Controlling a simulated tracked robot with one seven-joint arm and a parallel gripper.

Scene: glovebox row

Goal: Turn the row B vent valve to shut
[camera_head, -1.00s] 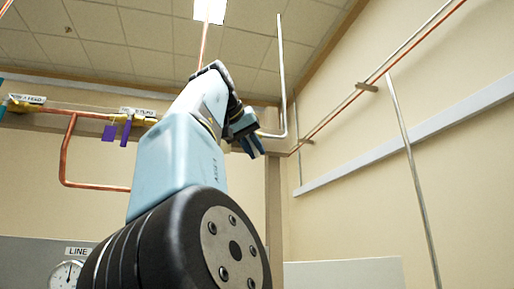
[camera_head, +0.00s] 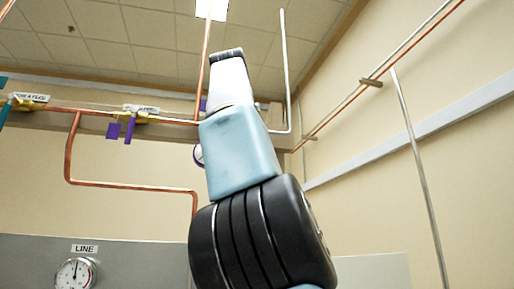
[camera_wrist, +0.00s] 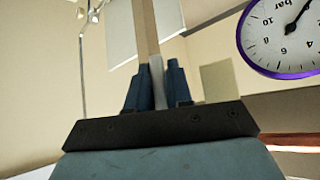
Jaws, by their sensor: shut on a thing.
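My gripper (camera_wrist: 157,78) shows in the wrist view, with its two dark blue fingers upright and close together. They are shut on a narrow pale grey piece (camera_wrist: 157,88); I cannot tell whether it is the vent valve's handle. In the head view my arm hides the gripper and what it holds. A small purple part (camera_head: 203,105) shows at the pipe just left of my arm, mostly hidden; I cannot tell whether it belongs to the vent valve. No vent label can be read.
A purple-rimmed gauge (camera_wrist: 284,32) is close on the right in the wrist view. At the left are a purple-handled valve (camera_head: 129,130) and a teal-handled valve (camera_head: 6,110) on the copper pipe (camera_head: 130,186). A LINE gauge (camera_head: 75,273) is at lower left.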

